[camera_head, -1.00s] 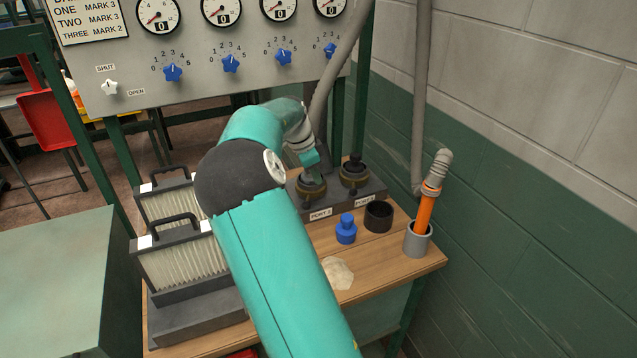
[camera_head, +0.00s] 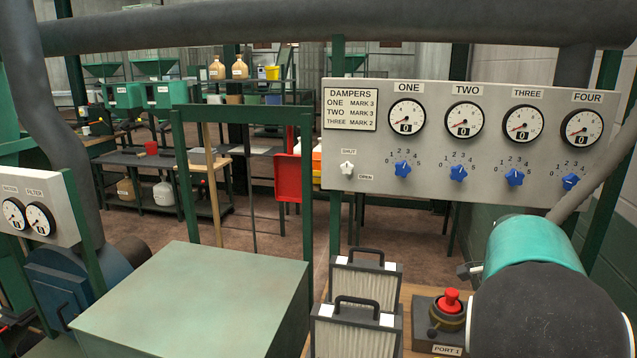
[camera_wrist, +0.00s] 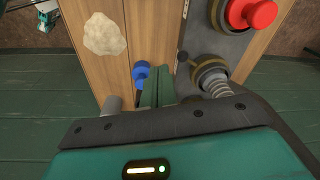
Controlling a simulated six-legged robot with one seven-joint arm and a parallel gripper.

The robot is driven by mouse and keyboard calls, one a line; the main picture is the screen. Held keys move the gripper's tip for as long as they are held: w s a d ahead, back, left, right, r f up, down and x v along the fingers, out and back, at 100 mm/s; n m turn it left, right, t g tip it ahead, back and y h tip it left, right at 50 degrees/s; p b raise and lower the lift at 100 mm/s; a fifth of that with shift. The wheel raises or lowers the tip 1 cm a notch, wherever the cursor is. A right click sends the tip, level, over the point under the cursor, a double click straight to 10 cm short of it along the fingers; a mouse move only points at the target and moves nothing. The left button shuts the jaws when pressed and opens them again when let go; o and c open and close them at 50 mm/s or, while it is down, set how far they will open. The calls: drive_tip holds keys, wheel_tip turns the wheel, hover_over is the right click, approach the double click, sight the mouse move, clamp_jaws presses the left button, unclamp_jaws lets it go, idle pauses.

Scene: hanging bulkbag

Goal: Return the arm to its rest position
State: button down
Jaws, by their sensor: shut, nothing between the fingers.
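My arm (camera_head: 535,265) reaches in from the lower right of the head view, and it hides my gripper there. In the wrist view my gripper (camera_wrist: 158,88) shows two green fingers close together, shut and empty. They point toward the wooden bench top (camera_wrist: 160,28), and a blue knobbed fitting (camera_wrist: 141,71) shows just beside them. I cannot tell whether they touch it.
Port 1 has a red knob (camera_head: 450,300), also in the wrist view (camera_wrist: 258,13). A ribbed grey piece (camera_wrist: 216,86) sits by a brass ring. Filters (camera_head: 355,330), the gauge panel (camera_head: 440,180) and a green cabinet (camera_head: 200,300) stand nearby. A pipe (camera_head: 300,30) crosses overhead.

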drive_tip(key=s+a+r+n+t+y, duration=0.1)
drive_tip(key=s+a+r+n, duration=0.2)
drive_tip(key=s+a+n, duration=0.35)
drive_tip(key=s+a+r+n+t+y, duration=0.1)
drive_tip(key=s+a+r+n+t, duration=0.15)
drive_tip(key=a, duration=0.75)
drive_tip(key=s+a+n+t, duration=0.1)
drive_tip(key=s+a+n, duration=0.8)
drive_tip(key=s, duration=0.3)
drive_tip(key=shift+s+a+r+h, duration=0.15)
drive_tip(key=shift+s+a+h, duration=0.1)
drive_tip(key=shift+a+h, duration=0.15)
drive_tip(key=c, duration=2.2)
unclamp_jaws()
drive_tip(key=shift+t, duration=0.25)
